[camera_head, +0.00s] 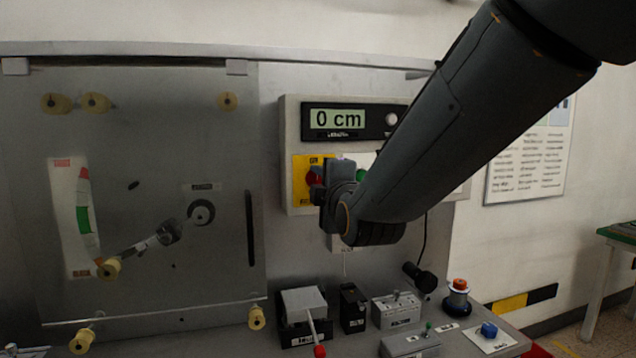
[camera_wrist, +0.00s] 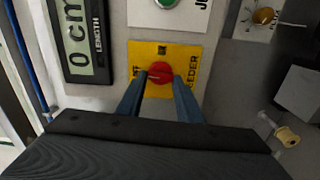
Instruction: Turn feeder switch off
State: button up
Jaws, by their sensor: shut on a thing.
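The feeder switch is a red rotary knob (camera_wrist: 160,73) on a yellow plate (camera_wrist: 178,54) lettered "FEEDER" in the wrist view. My gripper (camera_wrist: 161,82) is shut on the red knob, with a blue-grey finger on either side of it. In the head view the yellow plate (camera_head: 301,180) is on the grey control box, and my gripper (camera_head: 322,182) reaches it from the right. Only a bit of the red knob (camera_head: 312,178) shows there, behind my gripper. The knob's exact angle is hard to tell.
A display (camera_head: 346,120) reading "0 cm" is above the switch. A green button (camera_wrist: 167,2) is beside the yellow plate. Below are several small boxes, including a black one (camera_head: 353,308), and a red-topped button (camera_head: 459,285). A clear panel with rollers (camera_head: 228,101) is at left.

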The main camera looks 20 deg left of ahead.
jog(key=shift+n, duration=0.6)
jog(key=o, duration=1.1)
jog(key=shift+b+v, duration=0.95)
jog(key=shift+v, duration=2.95)
